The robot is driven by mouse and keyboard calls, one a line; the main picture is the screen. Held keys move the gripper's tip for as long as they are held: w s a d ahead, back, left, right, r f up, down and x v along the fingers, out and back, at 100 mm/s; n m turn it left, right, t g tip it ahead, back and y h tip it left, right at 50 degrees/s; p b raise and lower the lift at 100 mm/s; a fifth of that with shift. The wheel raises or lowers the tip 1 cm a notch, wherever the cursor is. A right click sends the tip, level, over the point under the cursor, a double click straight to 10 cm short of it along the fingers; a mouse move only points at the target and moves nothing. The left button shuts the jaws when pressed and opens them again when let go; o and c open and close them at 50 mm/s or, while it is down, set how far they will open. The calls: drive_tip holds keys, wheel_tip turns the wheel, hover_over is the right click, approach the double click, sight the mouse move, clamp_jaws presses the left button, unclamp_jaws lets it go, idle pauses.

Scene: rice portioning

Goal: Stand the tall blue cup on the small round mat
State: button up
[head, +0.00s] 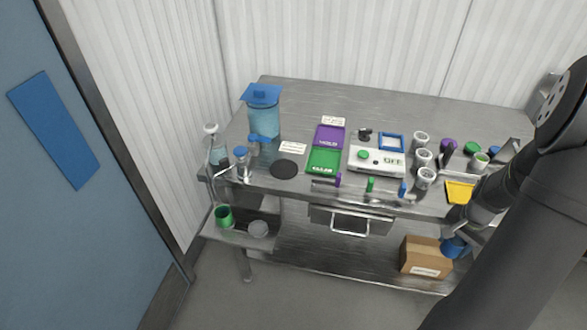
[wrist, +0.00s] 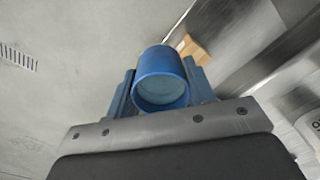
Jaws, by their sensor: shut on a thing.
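The tall blue cup (head: 453,248) is in my gripper, low at the right in the head view, in front of the table and beside the cardboard box. In the wrist view the cup (wrist: 161,60) shows its round opening between the two blue fingers of my gripper (wrist: 160,84), which is shut on it. The inside of the cup looks empty. The small round mat (head: 285,169) is a dark disc on the left front part of the table, with nothing on it. It is far to the left of my gripper.
The steel table (head: 400,113) holds a large blue-lidded water container (head: 264,115), purple (head: 330,135) and green (head: 323,161) trays, a white scale (head: 377,160) and several white cups. A cardboard box (head: 425,257) stands low near the blue cup. A drawer handle (head: 350,226) juts from the front.

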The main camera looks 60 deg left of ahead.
drive_tip(key=w+d+f, duration=0.1)
drive_tip(key=w+d, duration=0.7)
drive_tip(key=d, duration=0.6)
drive_tip(key=w+a+r+n, duration=0.3)
drive_tip(key=w+a+r, duration=0.1)
drive_tip(key=w+r, duration=0.35)
drive_tip(key=shift+n, duration=0.7)
drive_tip(key=s+a+r, duration=0.1)
drive_tip(key=a, duration=0.5)
drive_tip(key=s+a+r, duration=0.2)
drive_tip(key=a, duration=0.5)
drive_tip(key=s+a+r, duration=0.2)
drive_tip(key=a, duration=0.5)
drive_tip(key=shift+r, duration=0.2)
drive_tip(key=s+a+r+n, duration=0.1)
drive_tip(key=s+a+r, duration=0.1)
drive_tip(key=s+a, duration=0.45)
drive_tip(key=s+a+r, duration=0.3)
drive_tip(key=s+a, duration=0.1)
drive_tip(key=a, duration=0.6)
hover_over(284, 169)
drive_tip(key=f, duration=0.5)
drive_tip(key=shift+w+d+f, duration=0.15)
drive_tip(key=shift+d+f, duration=0.1)
drive_tip(key=shift+s+a+f, duration=0.25)
drive_tip(key=shift+f, duration=1.9)
